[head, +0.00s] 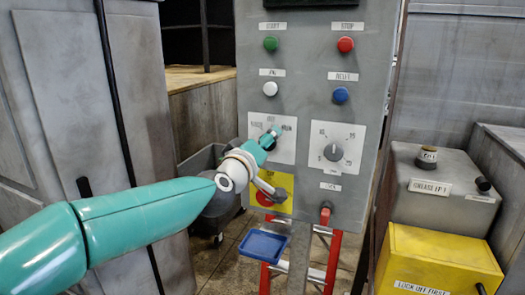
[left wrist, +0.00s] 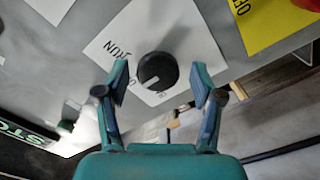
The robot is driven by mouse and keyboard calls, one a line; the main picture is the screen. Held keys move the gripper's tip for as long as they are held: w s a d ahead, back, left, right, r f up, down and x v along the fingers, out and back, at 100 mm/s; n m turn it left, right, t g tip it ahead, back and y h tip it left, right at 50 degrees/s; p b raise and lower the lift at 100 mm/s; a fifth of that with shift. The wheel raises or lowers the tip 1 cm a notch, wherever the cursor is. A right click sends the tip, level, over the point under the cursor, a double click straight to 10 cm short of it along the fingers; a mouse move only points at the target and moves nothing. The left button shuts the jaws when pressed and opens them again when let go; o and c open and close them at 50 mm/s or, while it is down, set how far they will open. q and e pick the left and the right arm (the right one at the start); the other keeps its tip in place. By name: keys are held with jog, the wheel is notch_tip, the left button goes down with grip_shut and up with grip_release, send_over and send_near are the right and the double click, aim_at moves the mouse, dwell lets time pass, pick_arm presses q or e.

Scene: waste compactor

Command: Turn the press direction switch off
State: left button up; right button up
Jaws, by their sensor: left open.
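The press direction switch is a round black knob (left wrist: 158,70) with a pale pointer line, on a white label plate (left wrist: 115,42). In the left wrist view the pointer is toward the lower left. The lettering is turned and partly hidden, so I cannot tell which position is set. In the head view the plate (head: 287,152) is on the grey control panel, and my gripper mostly hides the knob. My left gripper (head: 271,136) is at this plate. In the left wrist view its open fingers (left wrist: 160,74) are on either side of the knob. My right gripper is not in view.
The panel (head: 306,105) also has green (head: 270,44), red (head: 345,45), white (head: 270,89) and blue (head: 340,95) buttons. A dial (head: 333,152) is right of the switch. A yellow plate (head: 262,185) is below it. A blue tray (head: 263,246) is lower down.

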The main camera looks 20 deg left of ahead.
pick_arm(q)
jog(key=s, duration=1.1)
jog(key=shift+s+a, duration=0.15)
jog(key=shift+s, duration=0.25)
jog(key=shift+f, duration=0.15)
